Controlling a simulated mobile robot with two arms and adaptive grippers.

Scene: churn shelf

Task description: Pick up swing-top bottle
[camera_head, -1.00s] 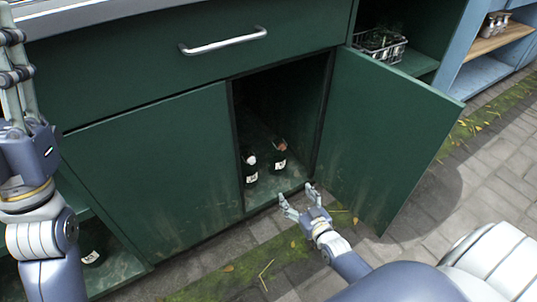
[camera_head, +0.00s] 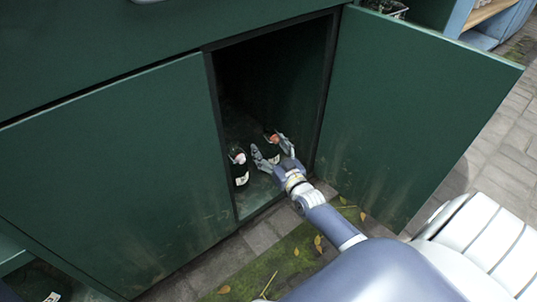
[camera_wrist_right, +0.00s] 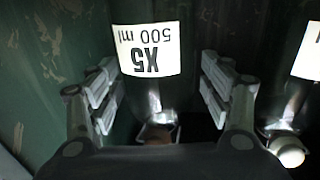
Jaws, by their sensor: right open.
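Two dark bottles with white labels stand upright inside the open cabinet. The right one (camera_head: 273,138) has a reddish top and is partly hidden by my right gripper (camera_head: 270,147). The left one (camera_head: 240,169) has a pale top and stands just left of the gripper. In the right wrist view, the bottle with the reddish-brown top and an upside-down "X5 500 ml" label (camera_wrist_right: 147,50) lies between my open fingers (camera_wrist_right: 160,85), with gaps visible at both sides. The pale-topped bottle (camera_wrist_right: 290,115) is at the right edge there. My left gripper is out of view.
The green cabinet's right door (camera_head: 420,110) stands open beside my right arm. The left door (camera_head: 115,175) is shut. The opening has a dark frame and a low floor edge. Paving with moss and leaves (camera_head: 290,258) lies in front.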

